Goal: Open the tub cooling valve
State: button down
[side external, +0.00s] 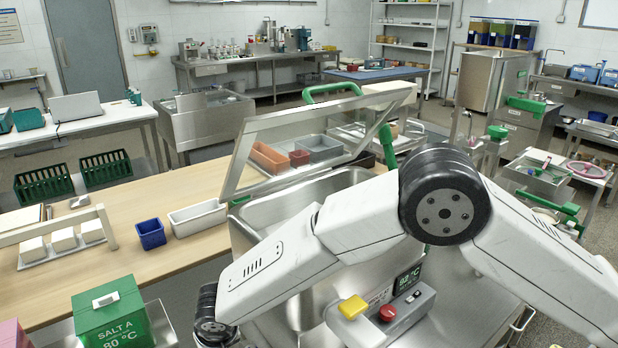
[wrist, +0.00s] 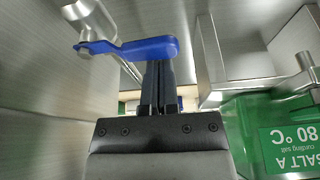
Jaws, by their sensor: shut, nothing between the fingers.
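The blue valve lever (wrist: 150,47) shows in the wrist view, joined at its left end to a steel valve stem (wrist: 84,14). The lever lies roughly crosswise in the picture, its wide end at the right. My gripper (wrist: 159,68) is shut and empty, with its dark fingertips at the wide end of the lever. The lever covers the very tips; I cannot tell whether they touch it. In the side view, the steel tub (side external: 285,205) stands behind my arm, under a tilted clear lid (side external: 300,140). The valve and my gripper are hidden there.
A green SALT A box (side external: 112,315) stands at the lower left and also shows in the wrist view (wrist: 290,150). Steel walls lie close around the lever. A control box with a yellow button (side external: 352,307) and red button (side external: 387,313) sits at the tub's front.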

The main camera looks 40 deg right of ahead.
jog(key=shift+s+n+y, duration=0.3)
jog(key=shift+s+n, duration=0.1)
jog(key=shift+n, duration=0.3)
jog(key=shift+s+n+y, duration=0.4)
jog(key=shift+s+n, duration=0.45)
jog(key=shift+n, duration=0.65)
jog(key=s+d+n+g+y, duration=0.1)
jog(key=s+d+n, duration=0.3)
jog(key=s, duration=0.1)
jog(key=shift+s+d+n, duration=0.2)
jog(key=shift+s+n, duration=0.05)
jog(key=shift+n, duration=0.05)
jog(key=shift+s+d+f, duration=0.1)
jog(key=shift+d, duration=0.1)
dwell(0.7)
jog(key=shift+a, duration=0.1)
